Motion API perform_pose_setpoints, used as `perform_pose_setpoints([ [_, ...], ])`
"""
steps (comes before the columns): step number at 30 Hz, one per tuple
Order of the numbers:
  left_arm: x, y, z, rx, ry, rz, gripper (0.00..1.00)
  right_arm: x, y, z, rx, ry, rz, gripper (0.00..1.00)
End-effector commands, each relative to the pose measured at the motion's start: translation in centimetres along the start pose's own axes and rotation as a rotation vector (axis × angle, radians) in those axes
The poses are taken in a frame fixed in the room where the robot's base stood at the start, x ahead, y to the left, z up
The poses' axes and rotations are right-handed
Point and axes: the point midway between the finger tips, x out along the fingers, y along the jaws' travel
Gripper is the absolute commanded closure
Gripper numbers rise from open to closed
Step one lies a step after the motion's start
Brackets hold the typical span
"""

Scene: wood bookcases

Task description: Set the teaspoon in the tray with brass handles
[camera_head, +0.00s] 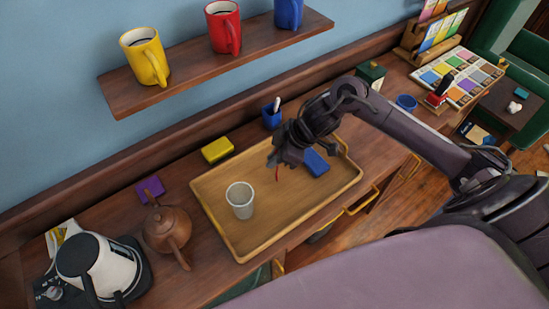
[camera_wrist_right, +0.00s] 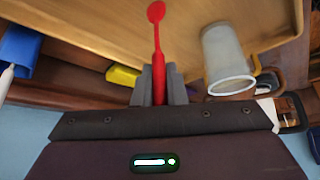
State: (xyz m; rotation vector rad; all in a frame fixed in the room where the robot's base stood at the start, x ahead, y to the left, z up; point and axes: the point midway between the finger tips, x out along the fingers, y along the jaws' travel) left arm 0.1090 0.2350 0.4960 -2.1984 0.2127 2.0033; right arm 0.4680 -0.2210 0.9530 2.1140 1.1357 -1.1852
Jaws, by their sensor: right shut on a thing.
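A red teaspoon (camera_wrist_right: 157,45) is held in my right gripper (camera_wrist_right: 159,85), which is shut on its handle; the bowl of the spoon points away from the fingers. In the head view my right gripper (camera_head: 277,162) is above the wooden tray (camera_head: 240,244), over its back part, with a small bit of red (camera_head: 277,174) below the fingertips. The tray lies on the wooden counter. My left gripper is not in view.
A yellow block (camera_head: 217,150) and a blue pen cup (camera_head: 272,115) are behind the tray. A brown teapot (camera_head: 168,230), purple block (camera_head: 150,188) and kettle (camera_head: 92,262) are at left. A shelf (camera_head: 190,72) with several mugs hangs above. The tray's middle is bare.

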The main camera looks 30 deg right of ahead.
Motion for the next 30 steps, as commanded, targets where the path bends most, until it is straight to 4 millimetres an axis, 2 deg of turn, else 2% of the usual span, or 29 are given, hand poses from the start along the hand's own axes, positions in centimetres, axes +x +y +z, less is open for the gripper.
perform_pose_setpoints([
  [3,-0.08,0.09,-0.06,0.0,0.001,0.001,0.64,0.85,0.0,0.51,0.001,0.0,0.001,1.0],
  [15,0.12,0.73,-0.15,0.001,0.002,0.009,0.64,1.29,0.03,0.78,0.001,0.001,0.001,1.0],
  [16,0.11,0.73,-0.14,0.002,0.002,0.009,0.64,1.3,0.04,0.78,0.0,0.001,0.002,0.87],
  [21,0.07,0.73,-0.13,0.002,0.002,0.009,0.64,1.25,0.03,0.75,0.0,0.001,0.001,0.67],
  [30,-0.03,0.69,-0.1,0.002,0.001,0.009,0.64,1.03,0.03,0.61,0.0,0.001,0.001,0.67],
])
